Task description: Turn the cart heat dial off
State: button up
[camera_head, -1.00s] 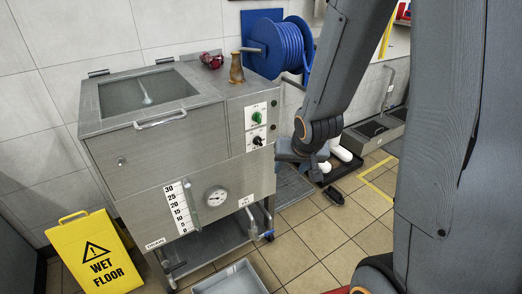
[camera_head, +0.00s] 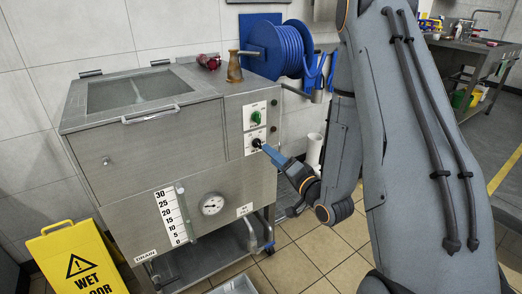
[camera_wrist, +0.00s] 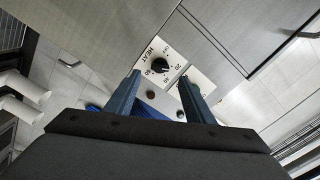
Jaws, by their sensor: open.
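The steel jacketed mixer cart (camera_head: 150,140) stands against the wall. Its front panel carries a black heat dial (camera_head: 256,143) on a white plate, below a green knob (camera_head: 255,117). In the wrist view the heat dial (camera_wrist: 160,66) sits on a plate marked HEAT with numbers around it; I cannot read its setting for certain. My gripper (camera_wrist: 159,79) is open, with one blue finger on each side of the dial's lower edge in that view. In the head view my gripper (camera_head: 268,150) is right at the panel by the dial; I cannot tell whether it touches.
A blue hose reel (camera_head: 285,48) hangs behind the cart. A yellow wet floor sign (camera_head: 75,258) is at the front left. A steel table (camera_head: 478,60) is at the far right.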

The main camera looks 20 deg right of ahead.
aim_at(260, 145)
jog(key=x, duration=0.7)
jog(key=shift+w, duration=0.15)
jog(key=c, duration=1)
jog(key=shift+c, duration=0.2)
jog(key=n, duration=0.6)
jog(key=shift+p, duration=0.3)
jog(key=n, duration=0.5)
jog(key=shift+n, duration=0.4)
